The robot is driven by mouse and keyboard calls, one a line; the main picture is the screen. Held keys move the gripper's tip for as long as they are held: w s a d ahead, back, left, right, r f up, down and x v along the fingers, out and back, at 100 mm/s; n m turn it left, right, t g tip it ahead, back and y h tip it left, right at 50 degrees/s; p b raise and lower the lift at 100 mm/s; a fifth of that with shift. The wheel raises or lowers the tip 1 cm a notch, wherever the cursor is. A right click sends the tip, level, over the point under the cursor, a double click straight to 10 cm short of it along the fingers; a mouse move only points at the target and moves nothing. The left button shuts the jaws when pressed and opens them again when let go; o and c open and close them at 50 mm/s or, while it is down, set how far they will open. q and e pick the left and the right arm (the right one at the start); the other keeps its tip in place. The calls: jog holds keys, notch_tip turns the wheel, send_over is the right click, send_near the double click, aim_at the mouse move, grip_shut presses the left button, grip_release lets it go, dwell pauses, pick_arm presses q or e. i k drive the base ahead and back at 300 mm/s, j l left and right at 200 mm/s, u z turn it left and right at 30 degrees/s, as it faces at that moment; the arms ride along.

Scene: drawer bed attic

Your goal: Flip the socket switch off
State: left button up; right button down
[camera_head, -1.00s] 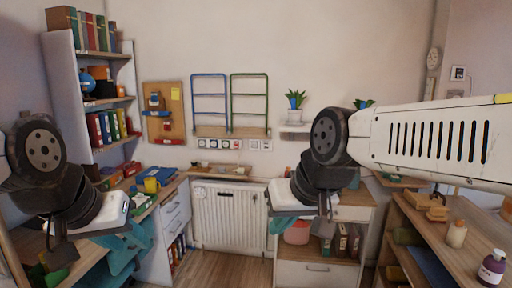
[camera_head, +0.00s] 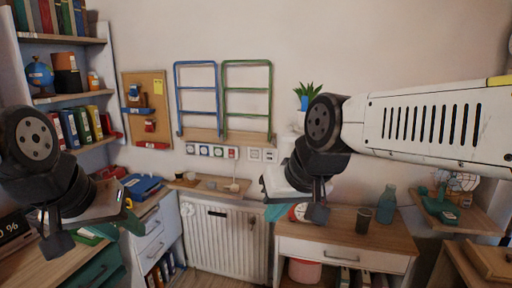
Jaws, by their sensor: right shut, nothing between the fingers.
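A row of small square sockets and switches (camera_head: 218,152) is on the back wall, below the blue and green frames and above the radiator. Some have coloured centres and others are plain white. They are too small to tell which is the socket switch or how it is set. My right gripper (camera_head: 279,212) is shut and empty, to the right of the row and lower in the picture, apart from the panel.
A white radiator (camera_head: 223,238) stands under a wooden ledge (camera_head: 205,185) holding small items. A desk with drawers (camera_head: 155,235) is at left. A wooden-topped cabinet (camera_head: 345,232) with a teal bottle (camera_head: 387,205) is at right. Shelves (camera_head: 70,98) stand at far left.

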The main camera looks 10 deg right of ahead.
aim_at(270, 155)
jog(key=i+l+u, duration=0.1)
jog(key=i+l, duration=0.35)
jog(key=i+l+u, duration=0.1)
jog(key=i+l, duration=0.3)
jog(key=l, duration=0.2)
